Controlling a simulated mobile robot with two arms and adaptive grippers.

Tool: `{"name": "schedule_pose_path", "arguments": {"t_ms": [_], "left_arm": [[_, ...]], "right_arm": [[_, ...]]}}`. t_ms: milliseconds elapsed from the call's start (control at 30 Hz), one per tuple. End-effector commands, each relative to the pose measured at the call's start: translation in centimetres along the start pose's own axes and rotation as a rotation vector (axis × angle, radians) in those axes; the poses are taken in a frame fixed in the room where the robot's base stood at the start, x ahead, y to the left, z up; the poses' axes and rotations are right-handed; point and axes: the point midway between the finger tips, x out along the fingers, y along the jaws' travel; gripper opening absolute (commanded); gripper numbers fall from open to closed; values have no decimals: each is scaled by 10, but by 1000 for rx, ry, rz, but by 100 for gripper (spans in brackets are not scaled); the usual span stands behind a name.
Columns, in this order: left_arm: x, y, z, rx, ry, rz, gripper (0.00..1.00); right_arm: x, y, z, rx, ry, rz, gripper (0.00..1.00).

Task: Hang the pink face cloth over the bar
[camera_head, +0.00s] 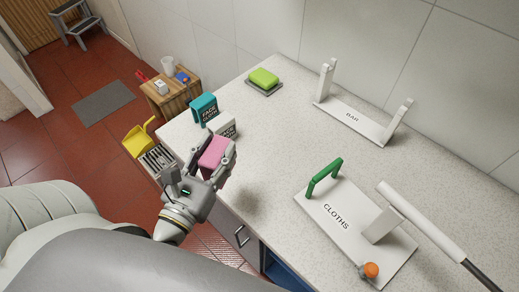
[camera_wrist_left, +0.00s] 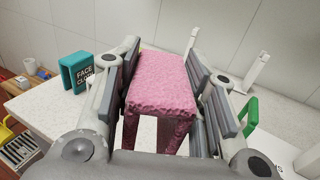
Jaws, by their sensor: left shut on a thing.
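The pink face cloth (camera_head: 214,152) is folded into an upside-down U and held above the counter near its front edge. My left gripper (camera_head: 211,161) is shut on it. In the left wrist view, the cloth (camera_wrist_left: 160,85) sits between the two finger pads with its two flaps hanging down. A white stand labelled BAR (camera_head: 352,118) stands at the back of the counter, with an upright post at each end. No rod shows between its posts. The stand is apart from the gripper, to its right. My right gripper is not in view.
A green sponge (camera_head: 264,77) lies behind. A CLOTHS base (camera_head: 334,219) with a green arch (camera_head: 323,176) and a white rod (camera_head: 420,214) occupies the right. The counter's middle is clear.

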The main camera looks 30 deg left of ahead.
Motion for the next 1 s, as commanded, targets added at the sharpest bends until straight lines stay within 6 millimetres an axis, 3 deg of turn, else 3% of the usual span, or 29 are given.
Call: {"name": "schedule_pose_path", "arguments": {"t_ms": [167,367,600,767,1000], "left_arm": [[10,0,-6,-1,-6,-1,15],[36,-3,-20,-1,-9,-2,15],[67,-5,-34,-1,-7,-2,15],[91,-7,-42,1,-5,-2,15],[123,-9,-80,0,1,2,15]], "right_arm": [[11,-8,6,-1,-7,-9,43],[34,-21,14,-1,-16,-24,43],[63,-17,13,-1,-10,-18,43],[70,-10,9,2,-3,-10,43],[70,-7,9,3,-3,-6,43]]}}
